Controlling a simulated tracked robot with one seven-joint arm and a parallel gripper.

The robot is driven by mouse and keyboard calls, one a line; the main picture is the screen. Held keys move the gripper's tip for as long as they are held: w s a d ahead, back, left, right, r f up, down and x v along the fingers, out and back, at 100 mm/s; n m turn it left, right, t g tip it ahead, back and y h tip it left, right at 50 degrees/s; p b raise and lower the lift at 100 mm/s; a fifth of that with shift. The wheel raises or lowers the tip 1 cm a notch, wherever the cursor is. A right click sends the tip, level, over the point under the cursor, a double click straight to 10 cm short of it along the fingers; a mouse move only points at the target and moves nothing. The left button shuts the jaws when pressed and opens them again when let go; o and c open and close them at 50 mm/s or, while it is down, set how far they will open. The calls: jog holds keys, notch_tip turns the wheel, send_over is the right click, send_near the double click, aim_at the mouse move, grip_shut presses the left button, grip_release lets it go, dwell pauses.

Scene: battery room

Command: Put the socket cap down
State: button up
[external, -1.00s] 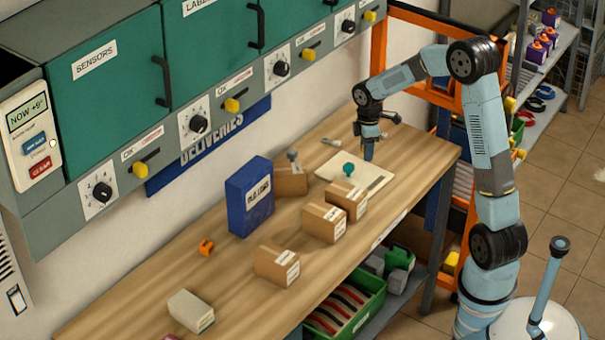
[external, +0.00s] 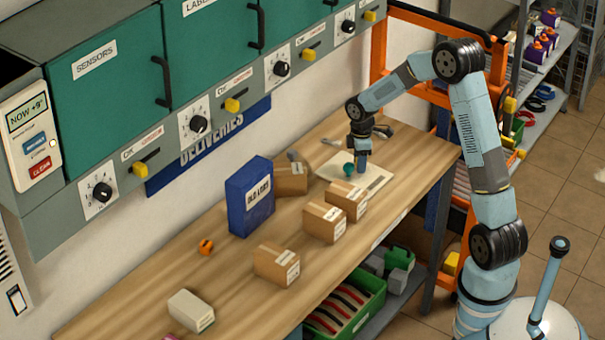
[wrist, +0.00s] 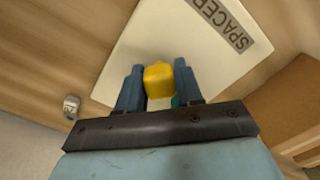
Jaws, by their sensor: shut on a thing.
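My gripper (external: 362,170) is low over the white mat (external: 380,181) near the far right part of the bench. In the wrist view my gripper (wrist: 159,80) is shut on a yellow block-like piece, the socket cap (wrist: 159,78), which sits between the blue fingers. The cap is hidden in the external view. The mat (wrist: 130,55) lies below it, with a label reading "SPACER" in part. A teal round-topped thing (external: 348,169) stands just left of my gripper, and a sliver of teal shows behind the cap. Whether the cap touches the mat I cannot tell.
Small cardboard boxes (external: 325,222) stand close in front of the mat, and another (external: 291,179) is to its left. A blue box (external: 249,198) stands further left. A grey part (wrist: 71,106) lies beside the mat. The bench's (external: 225,285) front left has free room.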

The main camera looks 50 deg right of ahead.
jog(key=o, duration=1)
notch_tip(320, 180, up, 12)
jog(key=s+a+r+m+t, duration=0.1)
jog(key=s+a+r+m, duration=0.1)
jog(key=s+a+r, duration=0.45)
jog(key=s+a+r+m+t, duration=0.1)
jog(key=s+a+r+m, duration=0.1)
jog(key=s, duration=0.7)
jog(key=s+a+r+m+t, duration=0.2)
jog(key=s+a, duration=0.3)
jog(key=s, duration=0.4)
jog(key=s+a+r+m+t, duration=0.1)
jog(key=s+a+r+m, duration=0.2)
jog(key=s, duration=0.6)
jog(key=shift+a+r+t, duration=0.3)
jog(key=shift+a+r, duration=0.05)
jog(key=shift+r, duration=0.25)
jog(key=shift+s, duration=0.1)
